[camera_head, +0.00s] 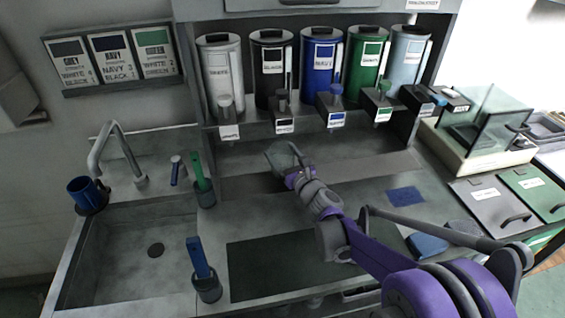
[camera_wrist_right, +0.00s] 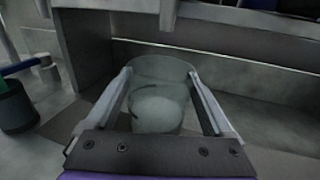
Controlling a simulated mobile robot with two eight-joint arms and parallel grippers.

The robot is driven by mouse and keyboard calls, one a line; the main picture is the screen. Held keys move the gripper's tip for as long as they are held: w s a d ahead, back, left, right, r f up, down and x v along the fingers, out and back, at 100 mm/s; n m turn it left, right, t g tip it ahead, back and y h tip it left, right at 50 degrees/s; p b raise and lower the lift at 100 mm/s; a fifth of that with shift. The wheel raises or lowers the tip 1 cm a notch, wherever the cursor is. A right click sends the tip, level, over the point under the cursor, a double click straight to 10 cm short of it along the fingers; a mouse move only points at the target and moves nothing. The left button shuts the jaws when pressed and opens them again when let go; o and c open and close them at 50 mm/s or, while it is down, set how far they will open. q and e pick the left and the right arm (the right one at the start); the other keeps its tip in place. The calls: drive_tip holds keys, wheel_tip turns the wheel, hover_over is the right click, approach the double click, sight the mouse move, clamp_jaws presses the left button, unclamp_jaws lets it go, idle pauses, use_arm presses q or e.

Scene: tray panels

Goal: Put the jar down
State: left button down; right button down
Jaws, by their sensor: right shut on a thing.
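The jar (camera_wrist_right: 160,85) is clear, open-topped glass with a pale round base, and it stands between the two fingers in the right wrist view. My right gripper (camera_wrist_right: 160,95) is shut on its sides. In the head view the jar (camera_head: 283,156) is a small, faint glass shape at the tip of my right gripper (camera_head: 290,166), over the grey counter below the dispensers. Whether its base touches the counter is hard to tell. My left gripper is not in view.
Several labelled canisters (camera_head: 321,68) with dispensers stand on a shelf behind the jar. A sink (camera_head: 130,255) lies at the left, with a green-handled tool in a holder (camera_head: 203,190). A dark mat (camera_head: 285,266) and a blue pad (camera_head: 405,196) lie on the counter.

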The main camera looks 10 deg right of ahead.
sight(282, 164)
drive_tip(key=shift+f, duration=1.7)
drive_tip(key=shift+f+b, duration=0.25)
drive_tip(key=shift+b, duration=0.1)
unclamp_jaws()
drive_tip(key=shift+r, duration=0.1)
drive_tip(key=shift+r, duration=0.25)
drive_tip(key=v, duration=1.2)
drive_tip(key=shift+f, duration=0.1)
